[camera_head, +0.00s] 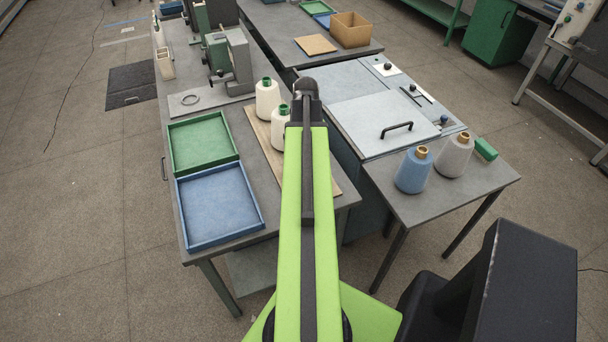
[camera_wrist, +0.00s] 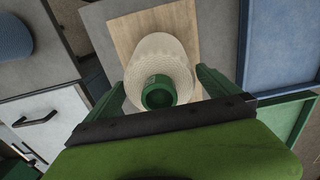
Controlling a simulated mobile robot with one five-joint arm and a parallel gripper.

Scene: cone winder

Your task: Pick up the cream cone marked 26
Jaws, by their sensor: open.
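Two cream cones with green tops stand upright on a wooden board: a farther one (camera_head: 267,97) and a nearer one (camera_head: 279,128), partly hidden by my arm. No number is readable on either. In the wrist view, one cream cone (camera_wrist: 156,52) is seen from above, its green top (camera_wrist: 158,92) facing the camera. My gripper (camera_wrist: 161,80) is open, with one green finger on each side of this cone in the picture. I cannot tell whether the fingers touch it. The fingers are not clearly visible in the head view.
A green tray (camera_head: 203,168) and a blue tray (camera_head: 256,228) lie left of the wooden board (camera_head: 254,136). A blue cone (camera_head: 413,172), a grey cone (camera_head: 454,157) and a green block (camera_head: 486,149) stand on the right table. A grey machine bracket (camera_head: 240,62) rises behind the cones.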

